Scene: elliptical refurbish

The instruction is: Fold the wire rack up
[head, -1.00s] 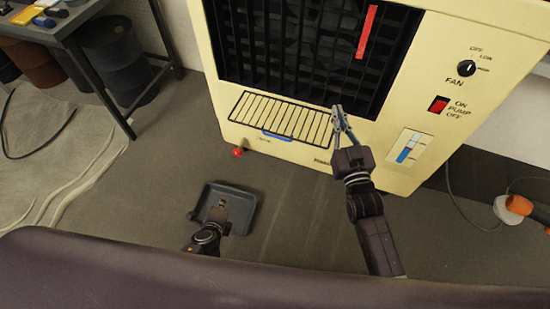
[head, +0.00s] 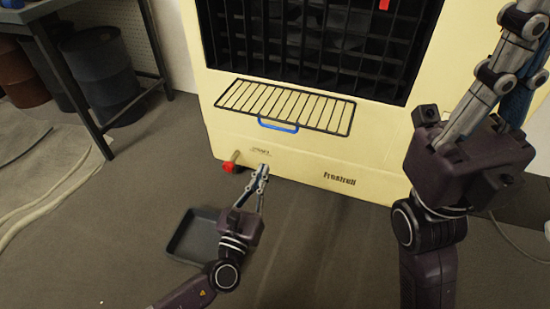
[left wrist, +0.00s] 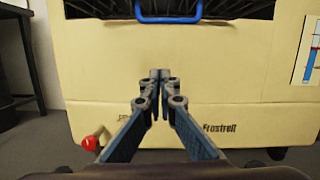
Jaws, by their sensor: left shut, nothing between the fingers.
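The wire rack (head: 285,106) is a black grid that sticks out from the front of the cream cooler, below its dark grille. A blue handle (head: 278,126) hangs at its front edge. In the left wrist view the handle (left wrist: 168,18) is at the top, with part of the rack above it. My left gripper (head: 264,170) is below the handle, near the cooler's lower front, apart from the rack. Its fingertips (left wrist: 160,75) are together with nothing between them. My right gripper is large at the upper right, and its fingertips lie outside the head view.
A red-knobbed valve (head: 229,167) sticks out from the cooler's (head: 375,165) lower left. A dark tray (head: 192,236) lies on the floor beside my left arm. A workbench (head: 75,85) and barrels stand at the left. The floor in front is mostly clear.

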